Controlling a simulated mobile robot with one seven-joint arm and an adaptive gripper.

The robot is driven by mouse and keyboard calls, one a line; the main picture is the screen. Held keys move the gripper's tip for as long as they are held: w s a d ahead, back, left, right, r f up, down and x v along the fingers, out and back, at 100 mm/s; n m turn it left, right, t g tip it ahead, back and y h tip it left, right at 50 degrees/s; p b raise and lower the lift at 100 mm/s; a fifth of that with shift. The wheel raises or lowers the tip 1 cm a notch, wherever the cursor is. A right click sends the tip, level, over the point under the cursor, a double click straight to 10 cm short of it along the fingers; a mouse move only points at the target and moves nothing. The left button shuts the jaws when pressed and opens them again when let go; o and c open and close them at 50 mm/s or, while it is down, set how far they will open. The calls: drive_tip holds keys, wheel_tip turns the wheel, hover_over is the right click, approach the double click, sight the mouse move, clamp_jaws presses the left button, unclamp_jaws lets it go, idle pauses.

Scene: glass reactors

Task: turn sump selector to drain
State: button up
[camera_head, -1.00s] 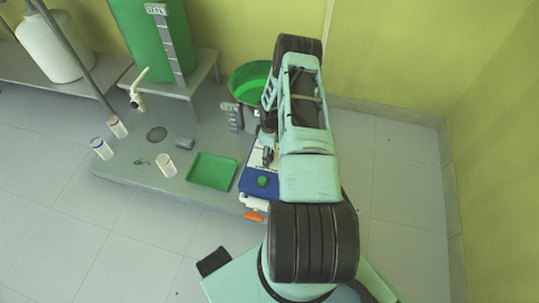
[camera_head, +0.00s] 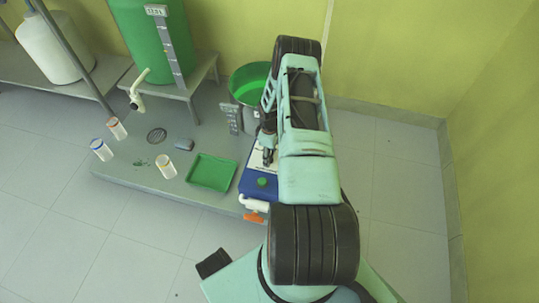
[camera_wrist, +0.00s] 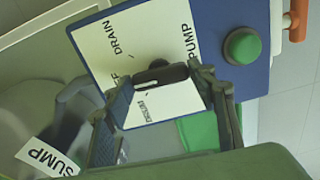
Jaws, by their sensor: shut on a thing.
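The sump selector is a black knob (camera_wrist: 160,75) on a white panel (camera_wrist: 98,50) of a blue box (camera_wrist: 262,82). The panel reads DRAIN, PUMP and a partly covered word ending in F. My gripper (camera_wrist: 165,92) is shut on the knob, with a finger at each side. Which word the knob points to cannot be told. In the head view my gripper (camera_head: 268,155) is over the blue box (camera_head: 258,186), and the knob is hidden. A green button (camera_wrist: 242,46) is on the same box, to the right of the knob.
A SUMP label (camera_wrist: 47,157) is at lower left in the wrist view. An orange handle (camera_head: 254,217) sticks out at the box's front. A green tray (camera_head: 212,172) and a green tub (camera_head: 247,80) are close by. Several small jars stand on the platform to the left.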

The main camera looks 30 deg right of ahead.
drive_tip(key=m+b, duration=0.2)
drive_tip(key=m, duration=0.2)
drive_tip(key=shift+f, duration=0.1)
drive_tip(key=shift+m+b, duration=0.7)
drive_tip(key=shift+m, duration=1.5)
drive_tip(key=o, duration=1.2)
drive_tip(key=shift+c, duration=0.2)
drive_tip(key=shift+r, duration=0.2)
wheel_tip(320, 180, up, 12)
drive_tip(key=shift+f, duration=0.1)
